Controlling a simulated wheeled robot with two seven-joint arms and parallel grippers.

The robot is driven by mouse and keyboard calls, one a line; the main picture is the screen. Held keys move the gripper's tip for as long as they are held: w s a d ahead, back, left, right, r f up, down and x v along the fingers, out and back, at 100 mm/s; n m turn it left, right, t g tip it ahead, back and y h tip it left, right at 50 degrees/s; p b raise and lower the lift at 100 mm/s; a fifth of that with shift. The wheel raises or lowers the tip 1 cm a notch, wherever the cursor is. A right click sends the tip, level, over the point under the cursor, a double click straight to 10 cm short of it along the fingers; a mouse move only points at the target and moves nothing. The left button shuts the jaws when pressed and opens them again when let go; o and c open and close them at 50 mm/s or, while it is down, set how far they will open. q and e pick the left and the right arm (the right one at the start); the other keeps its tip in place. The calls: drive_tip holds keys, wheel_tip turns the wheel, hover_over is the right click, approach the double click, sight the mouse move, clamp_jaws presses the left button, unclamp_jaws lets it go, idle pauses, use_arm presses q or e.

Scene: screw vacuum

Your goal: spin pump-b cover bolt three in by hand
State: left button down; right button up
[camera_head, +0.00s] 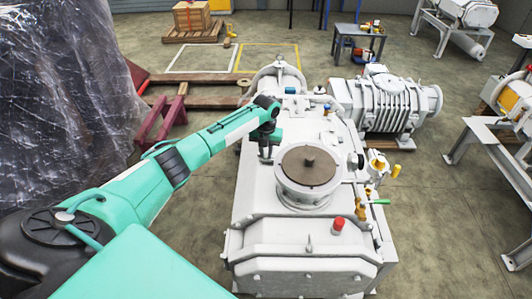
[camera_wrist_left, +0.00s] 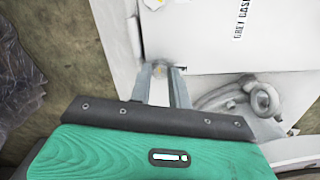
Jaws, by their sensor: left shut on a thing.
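The white pump body (camera_head: 262,205) fills the middle of the head view, with a round brown disc (camera_head: 308,165) on its top. My left arm reaches in from the left, and my left gripper (camera_head: 265,153) points down at the pump's left edge, left of the disc. In the left wrist view the two grey fingers of my left gripper (camera_wrist_left: 162,72) are close together at the edge of a white surface. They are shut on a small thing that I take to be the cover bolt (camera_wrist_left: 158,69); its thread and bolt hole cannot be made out. My right gripper is not in view.
A red cap (camera_head: 337,223) and a green-handled valve (camera_head: 379,202) stick up on the pump's right side. A ribbed machine (camera_head: 385,105) stands behind it. Plastic-wrapped goods (camera_head: 60,90) are at the left. A curved grey fitting (camera_wrist_left: 235,95) lies right of the fingers.

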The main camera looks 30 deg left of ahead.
sight(266, 156)
use_arm(q)
drive_tip(key=shift+w+r, duration=0.15)
drive_tip(key=shift+r, duration=0.15)
drive_tip(key=c, duration=1.6)
unclamp_jaws()
drive_tip(key=o, duration=0.3)
drive_tip(key=shift+f, duration=0.1)
drive_tip(key=shift+r, duration=0.45)
wheel_tip(266, 156, up, 13)
drive_tip(key=b, duration=0.3)
drive_tip(key=shift+s, duration=0.2)
drive_tip(key=shift+f, duration=0.1)
